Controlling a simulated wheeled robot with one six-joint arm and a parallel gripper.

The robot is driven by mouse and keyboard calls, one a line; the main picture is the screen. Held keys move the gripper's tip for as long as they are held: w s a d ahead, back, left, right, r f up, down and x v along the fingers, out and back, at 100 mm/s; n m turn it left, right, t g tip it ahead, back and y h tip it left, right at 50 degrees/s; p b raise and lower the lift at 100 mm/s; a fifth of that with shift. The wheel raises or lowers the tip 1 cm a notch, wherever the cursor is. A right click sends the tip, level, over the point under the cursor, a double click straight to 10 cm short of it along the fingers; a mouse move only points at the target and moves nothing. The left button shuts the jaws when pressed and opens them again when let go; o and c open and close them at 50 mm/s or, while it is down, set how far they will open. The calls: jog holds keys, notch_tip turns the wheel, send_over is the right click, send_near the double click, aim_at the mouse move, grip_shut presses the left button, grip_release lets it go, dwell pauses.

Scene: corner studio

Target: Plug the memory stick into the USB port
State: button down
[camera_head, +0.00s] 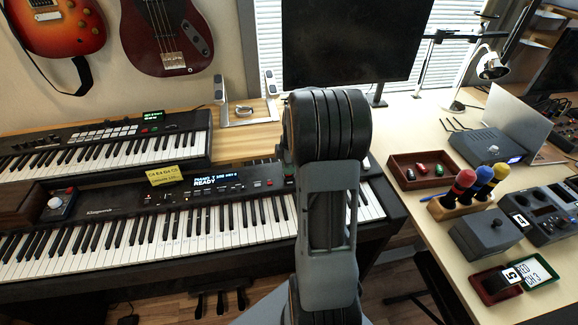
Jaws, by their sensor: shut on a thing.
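No memory stick can be made out for certain. Small red and green pieces (421,168) lie in a dark red tray (397,161) on the right desk; they are too small to identify. No USB port can be made out. The digital piano (110,213) has a lit display reading "READY" (217,180), and my arm hides part of its panel. My arm rises through the middle of the view in front of the piano. My gripper is not visible, nor is anything it may hold.
A second keyboard (100,139) stands behind the piano, with a yellow note (164,175) in front. The right desk holds microphones in a wooden block (447,211), a grey box (485,235), a mixer (546,216) and an interface box (492,146). A monitor (345,40) stands behind.

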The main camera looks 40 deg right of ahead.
jog(key=shift+f+b, duration=0.45)
jog(key=shift+f, duration=0.2)
jog(key=c, duration=1.1)
grip_release()
jog(key=shift+r, duration=0.1)
jog(key=r, duration=0.4)
jog(key=d+r+p, duration=0.1)
jog(key=r, duration=0.8)
jog(key=shift+s+d+r+p, duration=0.25)
jog(key=shift+s+r+p, duration=0.05)
jog(key=shift+s+p, duration=0.1)
notch_tip(320, 180, up, 6)
jog(key=p, duration=0.5)
